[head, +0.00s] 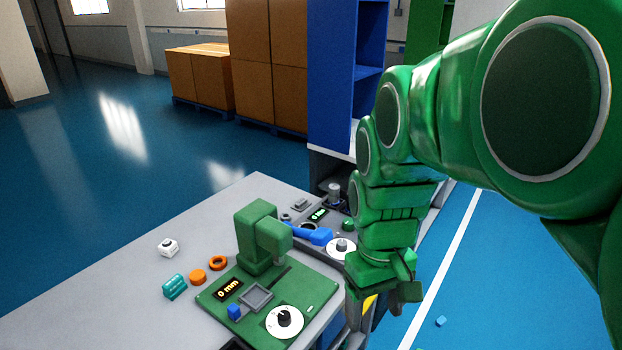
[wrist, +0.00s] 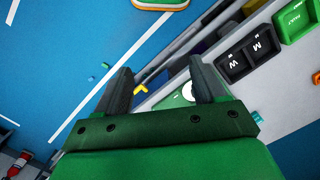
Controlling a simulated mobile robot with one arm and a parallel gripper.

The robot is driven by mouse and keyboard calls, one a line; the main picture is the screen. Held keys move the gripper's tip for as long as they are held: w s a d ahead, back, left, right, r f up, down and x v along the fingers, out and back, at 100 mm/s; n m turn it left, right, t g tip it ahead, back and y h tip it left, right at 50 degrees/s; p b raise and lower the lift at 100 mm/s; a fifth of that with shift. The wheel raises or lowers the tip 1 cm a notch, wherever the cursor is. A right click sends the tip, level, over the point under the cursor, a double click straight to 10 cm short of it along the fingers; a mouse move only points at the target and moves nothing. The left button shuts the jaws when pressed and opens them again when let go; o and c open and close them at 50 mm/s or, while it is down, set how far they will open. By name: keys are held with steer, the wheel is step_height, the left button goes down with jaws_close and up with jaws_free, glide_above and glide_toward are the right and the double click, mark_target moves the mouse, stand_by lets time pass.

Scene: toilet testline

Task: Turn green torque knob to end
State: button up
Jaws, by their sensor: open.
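A green station (head: 240,285) with a "0 mm" display stands on the bench in the head view. It carries a white dial (head: 284,320) with a black knob at its front. Behind it, a grey station has another white dial (head: 341,246), a small dark display (head: 318,214) and a small round green part (head: 348,224). I cannot tell for sure which is the torque knob. My gripper (head: 360,303) points down beside the bench's right edge. In the wrist view my gripper (wrist: 160,68) is open and empty; a white dial (wrist: 188,91) on green shows beyond its right finger, partly hidden.
An orange ring (head: 218,263), an orange disc (head: 198,276), a teal block (head: 175,287) and a white cube (head: 168,247) lie on the bench's left. Black lettered bins (wrist: 248,55) and a green bin (wrist: 298,20) show in the wrist view. Blue floor lies right of the bench.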

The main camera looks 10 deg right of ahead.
steer(key=w+d+n, duration=0.2)
steer(key=w+n, duration=0.2)
steer(key=w, duration=1.3)
steer(key=n+t, duration=0.2)
steer(key=n, duration=0.9)
glide_above(349, 221)
step_height(349, 221, down, 17)
steer(key=shift+w+r, duration=0.1)
steer(key=shift+f, duration=3.9)
steer(key=c, duration=1.1)
steer(key=shift+o, duration=0.2)
